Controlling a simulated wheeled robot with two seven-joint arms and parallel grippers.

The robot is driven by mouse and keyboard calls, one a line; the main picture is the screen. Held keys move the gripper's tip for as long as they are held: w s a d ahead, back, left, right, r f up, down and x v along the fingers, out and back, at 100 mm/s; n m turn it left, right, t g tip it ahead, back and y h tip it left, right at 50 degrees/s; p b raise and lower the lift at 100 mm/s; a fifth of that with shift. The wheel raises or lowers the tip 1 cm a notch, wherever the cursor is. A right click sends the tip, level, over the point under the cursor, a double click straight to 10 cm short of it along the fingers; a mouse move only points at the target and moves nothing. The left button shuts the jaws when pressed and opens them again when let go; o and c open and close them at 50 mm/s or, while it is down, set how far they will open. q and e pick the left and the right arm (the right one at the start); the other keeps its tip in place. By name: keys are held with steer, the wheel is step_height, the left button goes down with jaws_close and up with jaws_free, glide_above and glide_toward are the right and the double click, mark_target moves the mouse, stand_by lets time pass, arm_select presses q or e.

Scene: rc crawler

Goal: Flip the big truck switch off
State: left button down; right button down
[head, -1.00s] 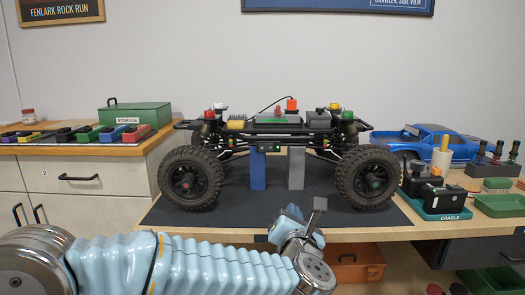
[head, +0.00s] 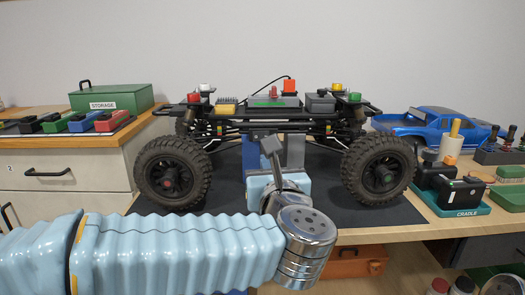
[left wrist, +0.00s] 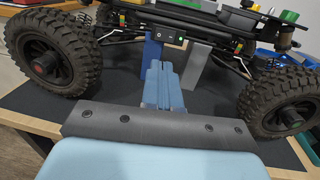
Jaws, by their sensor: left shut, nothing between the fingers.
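The big truck (head: 275,120) is a bare black crawler chassis with large tyres, raised on a blue stand and a grey stand. In the left wrist view, a small black switch box (left wrist: 168,37) with a small green spot sits on the near side of its frame, above the stands. The switch's position is too small to read. My right gripper is out of view.
A green cradle (head: 458,208) with black units and a blue truck body (head: 425,128) stand at right. A green storage box (head: 112,98) and coloured blocks lie on the left cabinet.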

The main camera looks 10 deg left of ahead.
mark_target(257, 136)
arm_select(q)
steer(key=p+x, duration=0.3)
steer(key=x, duration=1)
steer(key=shift+w, duration=0.1)
